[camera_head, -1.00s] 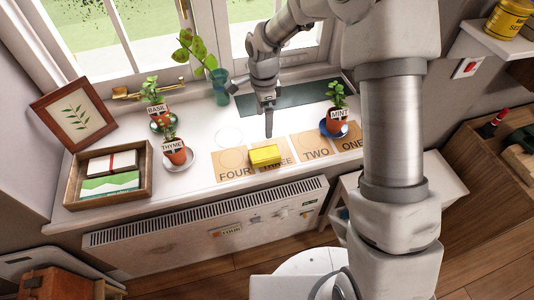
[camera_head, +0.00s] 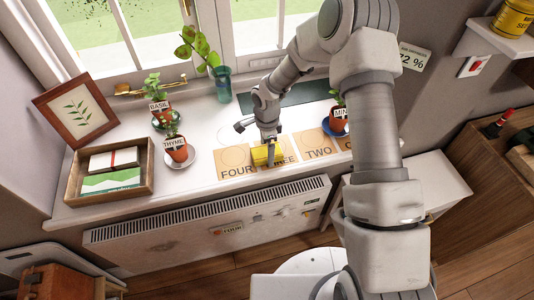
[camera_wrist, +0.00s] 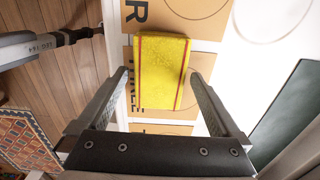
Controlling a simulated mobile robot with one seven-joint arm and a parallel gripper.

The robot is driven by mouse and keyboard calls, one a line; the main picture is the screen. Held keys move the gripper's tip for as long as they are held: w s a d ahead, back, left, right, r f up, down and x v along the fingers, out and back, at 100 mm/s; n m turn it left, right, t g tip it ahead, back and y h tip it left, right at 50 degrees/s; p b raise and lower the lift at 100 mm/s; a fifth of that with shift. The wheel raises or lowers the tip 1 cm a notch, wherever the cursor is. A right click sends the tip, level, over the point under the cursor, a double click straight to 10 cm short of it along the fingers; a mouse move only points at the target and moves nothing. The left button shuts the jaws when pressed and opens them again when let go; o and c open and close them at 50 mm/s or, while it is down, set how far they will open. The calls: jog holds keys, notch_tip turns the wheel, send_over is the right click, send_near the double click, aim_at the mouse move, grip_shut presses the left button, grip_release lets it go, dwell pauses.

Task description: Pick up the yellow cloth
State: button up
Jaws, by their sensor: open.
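The yellow cloth (camera_head: 259,155) is a folded block with dark red stripes. It lies on the windowsill (camera_head: 215,190), across the square cards marked FOUR (camera_head: 236,170) and THREE (camera_head: 287,160). In the head view my gripper (camera_head: 270,155) points down at the cloth and hides part of its right side. In the wrist view the cloth (camera_wrist: 160,68) shows between and beyond the fingers of my open gripper (camera_wrist: 159,76), with a gap on each side. I cannot tell whether the fingertips reach down beside it.
Potted thyme (camera_head: 176,149) and basil (camera_head: 160,112) stand to the left, by a wooden tray (camera_head: 146,187). A glass vase (camera_head: 222,87) stands behind. A mint pot (camera_head: 337,123) is at the right, partly behind my arm. The radiator (camera_head: 200,222) is below the sill.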

jog(key=shift+f, duration=0.4)
jog(key=shift+c, duration=0.2)
jog(key=c, duration=1.2)
jog(key=shift+r, duration=0.1)
jog(key=shift+r, duration=0.4)
notch_tip(320, 180, up, 4)
jog(key=shift+d+f, duration=0.1)
jog(key=shift+f, duration=0.1)
jog(key=s+d+r, duration=0.3)
jog(key=d+r, duration=0.3)
jog(key=d, duration=0.5)
jog(key=shift+r+p, duration=0.25)
jog(key=shift+p, duration=0.1)
